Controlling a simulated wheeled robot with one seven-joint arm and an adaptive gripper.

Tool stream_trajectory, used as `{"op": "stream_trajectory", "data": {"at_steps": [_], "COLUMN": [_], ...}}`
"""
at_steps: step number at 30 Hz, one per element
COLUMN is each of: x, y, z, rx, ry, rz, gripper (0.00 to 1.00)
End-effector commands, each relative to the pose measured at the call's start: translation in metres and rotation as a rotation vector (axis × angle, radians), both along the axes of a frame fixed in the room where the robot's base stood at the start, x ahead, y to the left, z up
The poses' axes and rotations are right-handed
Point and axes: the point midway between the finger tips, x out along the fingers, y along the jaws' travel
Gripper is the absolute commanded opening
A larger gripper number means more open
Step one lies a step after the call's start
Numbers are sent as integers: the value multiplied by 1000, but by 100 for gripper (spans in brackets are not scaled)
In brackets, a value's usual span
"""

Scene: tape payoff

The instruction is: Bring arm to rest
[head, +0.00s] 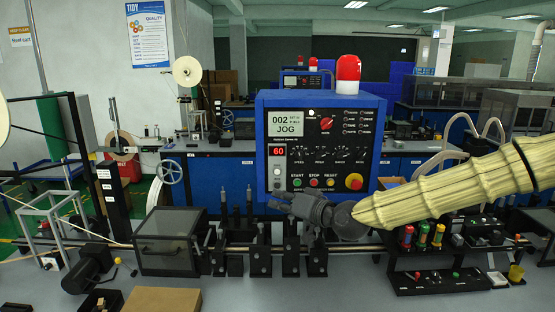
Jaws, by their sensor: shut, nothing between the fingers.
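My arm, in a ribbed yellowish sleeve, reaches in from the right edge of the head view. My gripper (283,200) is dark grey and points left, in front of the lower part of the blue control box (377,118). Its fingers are shut with nothing between them. It is above the row of black clamps (261,258) on the metal rail (352,248), and I see no contact. The gripper covers part of the panel's lower edge.
A red beacon (348,68) tops the control box. A dark clear-lidded box (168,240) stands left of the clamps. A black tool rack (435,281) with several coloured bottles is at right. A cardboard box (162,300) lies at the front left. Bare grey tabletop shows at front centre.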

Motion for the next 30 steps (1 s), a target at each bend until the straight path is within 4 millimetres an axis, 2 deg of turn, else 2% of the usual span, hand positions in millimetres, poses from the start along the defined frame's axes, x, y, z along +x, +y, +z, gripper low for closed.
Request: {"op": "stream_trajectory", "data": {"at_steps": [10, 14, 17, 23, 30], "x": [-15, -26, -38, -79, -147], "y": [12, 12, 11, 4, -18], "z": [-70, -107, -143, -247, -366], "rx": [-41, -64, -88, -163, -274], "ry": [89, 137, 186, 325, 501], "rz": [8, 7, 2, -7, -26], "gripper": [0, 0, 0, 0, 0]}}
